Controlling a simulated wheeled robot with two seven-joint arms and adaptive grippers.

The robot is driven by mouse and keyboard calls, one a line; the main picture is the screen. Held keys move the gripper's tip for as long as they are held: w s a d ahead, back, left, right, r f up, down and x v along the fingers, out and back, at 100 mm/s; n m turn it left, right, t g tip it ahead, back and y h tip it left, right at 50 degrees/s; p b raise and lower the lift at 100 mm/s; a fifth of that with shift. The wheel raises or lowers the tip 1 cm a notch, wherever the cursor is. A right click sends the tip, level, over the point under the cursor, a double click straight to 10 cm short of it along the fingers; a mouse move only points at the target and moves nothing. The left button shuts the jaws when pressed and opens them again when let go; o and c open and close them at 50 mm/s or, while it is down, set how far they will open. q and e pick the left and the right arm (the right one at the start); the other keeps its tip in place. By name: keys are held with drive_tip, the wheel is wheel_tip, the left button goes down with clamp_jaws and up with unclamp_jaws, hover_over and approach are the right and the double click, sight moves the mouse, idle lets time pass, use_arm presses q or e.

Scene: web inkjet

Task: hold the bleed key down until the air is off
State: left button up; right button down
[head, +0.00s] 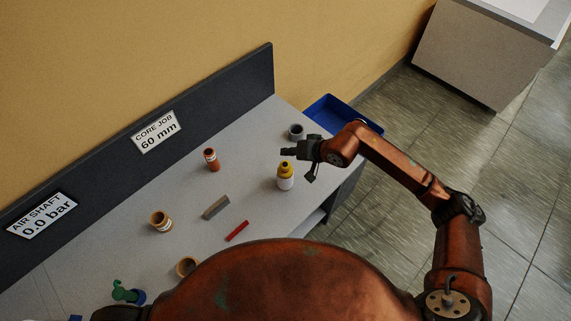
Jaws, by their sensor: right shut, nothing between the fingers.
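A sign on the dark back panel, the air shaft sign (42,215), reads "AIR SHAFT 0.0 bar". A green piece (125,291) with a blue round part beside it sits at the lower left of the bench; I cannot tell whether it is the bleed key. My body hides part of that corner. My right gripper (287,152) is shut and empty, pointing left above the bench near the yellow-capped bottle (286,181), far from the green piece. My left gripper is not in view.
On the grey bench (255,150) stand a red-brown bottle (211,160), a dark cup (296,131), a tan ring (160,220), a grey block (216,207) and a red bar (237,231). A second sign (156,131) reads "CORE JOB 60 mm". A blue bin (333,111) is beyond the bench's right end.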

sight(287, 165)
wheel_tip(287, 165, down, 4)
drive_tip(key=b, duration=0.3)
idle(1.3)
drive_tip(key=shift+f+b, duration=0.35)
drive_tip(key=shift+b, duration=0.5)
drive_tip(key=shift+f+b, duration=0.5)
drive_tip(key=shift+b, duration=0.15)
idle(0.5)
drive_tip(key=shift+r, duration=0.15)
idle(2.5)
drive_tip(key=shift+r, duration=0.75)
